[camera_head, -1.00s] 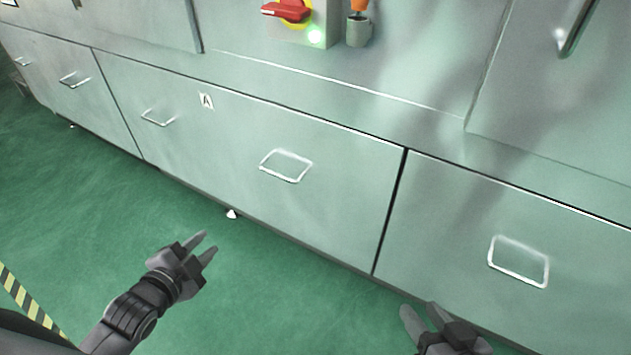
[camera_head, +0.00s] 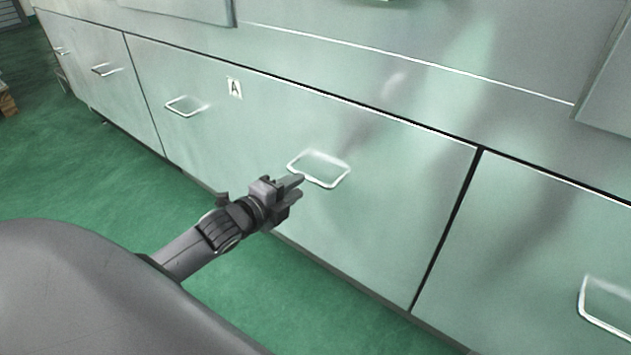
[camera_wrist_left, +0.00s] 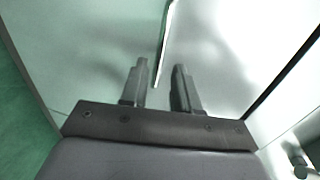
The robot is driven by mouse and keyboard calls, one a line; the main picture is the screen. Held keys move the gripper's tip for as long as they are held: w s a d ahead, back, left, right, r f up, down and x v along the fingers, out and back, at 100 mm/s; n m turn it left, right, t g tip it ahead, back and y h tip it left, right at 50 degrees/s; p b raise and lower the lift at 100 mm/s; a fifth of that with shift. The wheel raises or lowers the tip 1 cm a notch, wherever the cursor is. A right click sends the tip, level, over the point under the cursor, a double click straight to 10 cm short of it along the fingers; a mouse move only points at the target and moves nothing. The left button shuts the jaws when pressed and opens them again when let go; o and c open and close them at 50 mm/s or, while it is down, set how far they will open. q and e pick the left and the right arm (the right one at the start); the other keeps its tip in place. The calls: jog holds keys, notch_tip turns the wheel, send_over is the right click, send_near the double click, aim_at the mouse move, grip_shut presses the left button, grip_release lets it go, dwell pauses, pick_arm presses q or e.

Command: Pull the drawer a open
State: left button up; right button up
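Drawer A (camera_head: 250,135) is the wide grey-green front with the label A (camera_head: 234,88). Its face looks flush with its neighbours. It has two wire handles, a left one (camera_head: 184,106) and a right one (camera_head: 319,169). My left gripper (camera_head: 299,187) is at the lower left of the right handle. In the left wrist view, the left gripper's two fingers (camera_wrist_left: 160,88) are apart, and the handle bar (camera_wrist_left: 161,55) runs into the gap between them, closer to the left finger. I cannot tell whether they touch. My right gripper is out of view.
Another drawer with a handle (camera_head: 606,308) is on the right, past a dark seam. More drawers with handles (camera_head: 107,70) are on the left. The green floor (camera_head: 90,180) in front is clear near the cabinet.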

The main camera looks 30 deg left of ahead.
aim_at(310, 177)
pick_arm(q)
jog(key=shift+b+x, duration=1.15)
jog(key=shift+x, duration=1.85)
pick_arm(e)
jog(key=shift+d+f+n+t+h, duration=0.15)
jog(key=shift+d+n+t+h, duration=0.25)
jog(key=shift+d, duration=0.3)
pick_arm(q)
jog(key=shift+d, duration=0.1)
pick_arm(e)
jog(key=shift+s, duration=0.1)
pick_arm(q)
grip_shut()
